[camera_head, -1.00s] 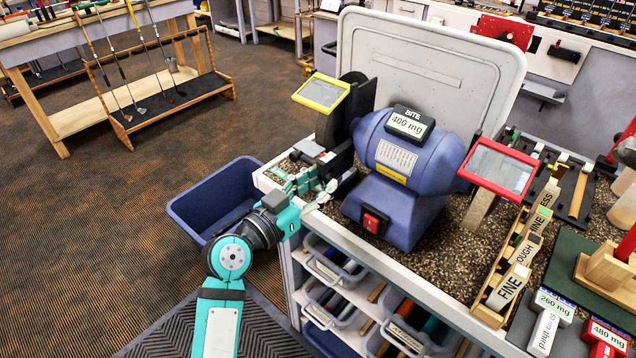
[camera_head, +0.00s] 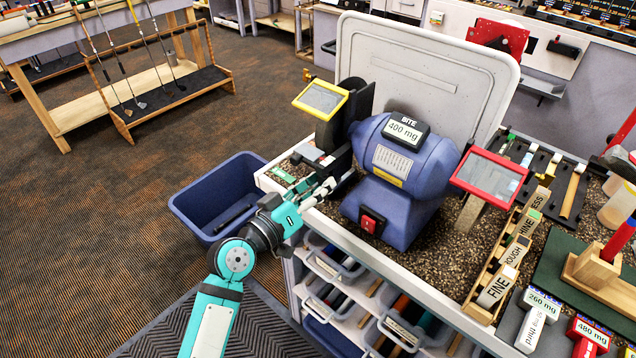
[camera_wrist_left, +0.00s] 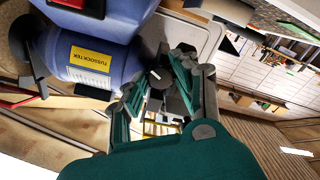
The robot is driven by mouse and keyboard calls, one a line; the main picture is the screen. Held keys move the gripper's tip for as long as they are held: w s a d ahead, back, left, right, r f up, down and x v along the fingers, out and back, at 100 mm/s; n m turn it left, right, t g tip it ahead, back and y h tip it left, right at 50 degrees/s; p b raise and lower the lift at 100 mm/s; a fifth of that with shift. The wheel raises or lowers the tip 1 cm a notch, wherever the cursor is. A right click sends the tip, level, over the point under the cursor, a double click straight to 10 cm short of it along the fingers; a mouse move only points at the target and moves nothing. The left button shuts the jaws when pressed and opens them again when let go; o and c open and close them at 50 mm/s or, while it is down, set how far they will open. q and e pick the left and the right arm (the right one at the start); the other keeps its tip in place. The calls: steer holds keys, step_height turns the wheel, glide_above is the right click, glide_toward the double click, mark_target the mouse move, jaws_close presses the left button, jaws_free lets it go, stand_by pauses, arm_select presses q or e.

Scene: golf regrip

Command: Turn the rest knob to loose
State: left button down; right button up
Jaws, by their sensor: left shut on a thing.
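The rest knob (camera_wrist_left: 158,77) is a small black knob with a white mark, seen in the left wrist view between the fingers of my left gripper (camera_wrist_left: 157,88). In the head view my left gripper (camera_head: 322,189) is at the front left edge of the blue bench grinder (camera_head: 398,178), below its left wheel. It is shut on the knob; the fingers hide much of it in the head view. I cannot read any loose or tight marking. My right gripper is out of view.
A yellow-framed shield (camera_head: 321,98) and a red-framed shield (camera_head: 490,175) flank the grinder. A blue bin (camera_head: 185,205) with a dark bar in it stands on the floor at left. A rack of labelled blocks (camera_head: 497,287) stands at right. Drawers lie below the bench edge.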

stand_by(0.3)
arm_select(q)
steer(key=c, duration=1)
jaws_free()
steer(key=v, duration=1.2)
